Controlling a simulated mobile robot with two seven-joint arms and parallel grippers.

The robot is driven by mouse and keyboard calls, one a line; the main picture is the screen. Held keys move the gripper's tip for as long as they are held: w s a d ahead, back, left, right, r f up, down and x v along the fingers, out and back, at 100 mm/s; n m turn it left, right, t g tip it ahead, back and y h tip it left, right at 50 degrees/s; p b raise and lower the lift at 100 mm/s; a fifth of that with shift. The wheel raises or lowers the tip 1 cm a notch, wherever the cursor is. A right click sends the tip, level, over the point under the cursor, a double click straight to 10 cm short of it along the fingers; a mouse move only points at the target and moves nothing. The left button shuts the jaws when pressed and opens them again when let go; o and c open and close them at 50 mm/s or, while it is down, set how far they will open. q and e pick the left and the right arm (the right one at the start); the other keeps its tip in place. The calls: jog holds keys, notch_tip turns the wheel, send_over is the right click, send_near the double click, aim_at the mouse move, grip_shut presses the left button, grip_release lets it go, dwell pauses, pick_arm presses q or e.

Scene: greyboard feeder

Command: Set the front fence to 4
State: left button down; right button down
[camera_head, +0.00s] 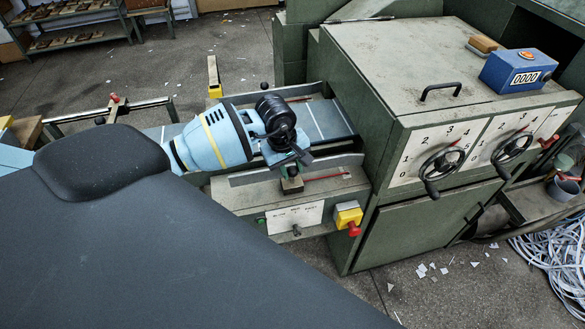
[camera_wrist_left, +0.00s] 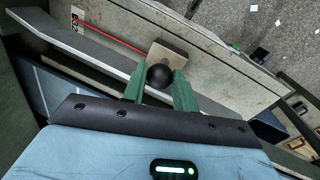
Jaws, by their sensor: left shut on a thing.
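The front fence (camera_head: 333,164) is a long grey strip along the near side of the feeder bed. It also shows in the left wrist view (camera_wrist_left: 97,58). A black ball knob (camera_wrist_left: 160,75) sits by a beige block (camera_wrist_left: 172,54) at this fence. My left gripper (camera_wrist_left: 160,88), with green fingers, is shut on the knob. In the head view the left gripper (camera_head: 291,164) is over the block (camera_head: 292,185), and the knob is mostly hidden. A red line (camera_wrist_left: 112,36) runs beside the fence towards a small marked plate (camera_wrist_left: 77,17); its figures are too small to read.
A green machine (camera_head: 400,80) stands at the right with two numbered dials and handwheels (camera_head: 441,167). A blue counter box (camera_head: 518,72) reads 0000. A yellow box with a red button (camera_head: 348,216) is on the near side.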

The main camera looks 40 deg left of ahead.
jog(key=shift+w+a, duration=0.1)
pick_arm(q)
jog(key=c, duration=1.5)
grip_release()
jog(key=shift+a, duration=0.1)
jog(key=o, duration=0.4)
pick_arm(e)
jog(key=shift+w+a+r, duration=0.1)
jog(key=shift+w+a, duration=0.05)
jog(key=shift+a, duration=0.15)
pick_arm(q)
notch_tip(320, 180, up, 8)
jog(key=s, duration=0.1)
jog(key=shift+a+f, duration=0.15)
jog(key=shift+a, duration=0.25)
pick_arm(e)
jog(key=shift+d, duration=0.2)
pick_arm(q)
jog(key=shift+s, duration=0.1)
